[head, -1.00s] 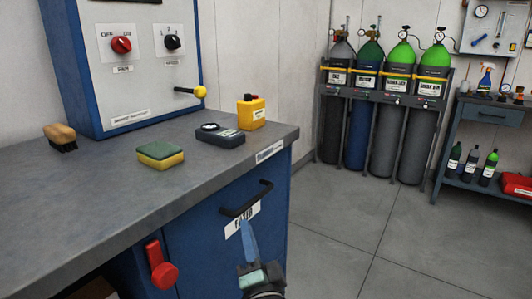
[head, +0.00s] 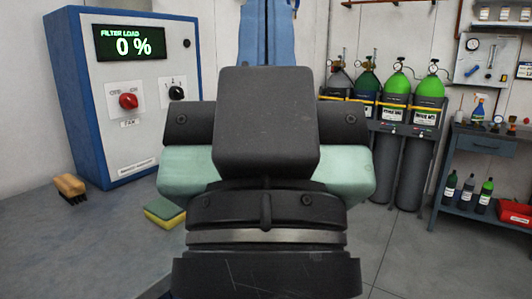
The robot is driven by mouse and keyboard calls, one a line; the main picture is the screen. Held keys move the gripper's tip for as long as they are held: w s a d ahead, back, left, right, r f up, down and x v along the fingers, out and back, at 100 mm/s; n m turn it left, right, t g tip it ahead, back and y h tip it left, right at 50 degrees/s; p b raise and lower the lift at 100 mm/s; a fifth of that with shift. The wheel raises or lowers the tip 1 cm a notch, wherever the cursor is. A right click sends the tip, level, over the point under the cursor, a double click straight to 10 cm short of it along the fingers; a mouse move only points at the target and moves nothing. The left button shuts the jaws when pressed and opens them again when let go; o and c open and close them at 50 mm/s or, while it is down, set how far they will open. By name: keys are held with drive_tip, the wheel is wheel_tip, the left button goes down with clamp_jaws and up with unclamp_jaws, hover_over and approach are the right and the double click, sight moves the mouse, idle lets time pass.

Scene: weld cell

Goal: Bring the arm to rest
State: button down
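My arm's end fills the middle of the head view, close to the camera. It has a black block, pale green side parts and a metal ring.
A blue-and-white control cabinet (head: 137,75) reading "FILTER LOAD 0 %" stands on the grey bench (head: 60,250) at left. A brush (head: 70,187) and a sponge (head: 163,212) lie there. Gas cylinders (head: 425,88) and a blue cart (head: 484,145) stand right. Floor at right is clear.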

wheel_tip(320, 180, up, 22)
drive_tip(key=p, duration=1.9)
drive_tip(key=shift+f, duration=0.25)
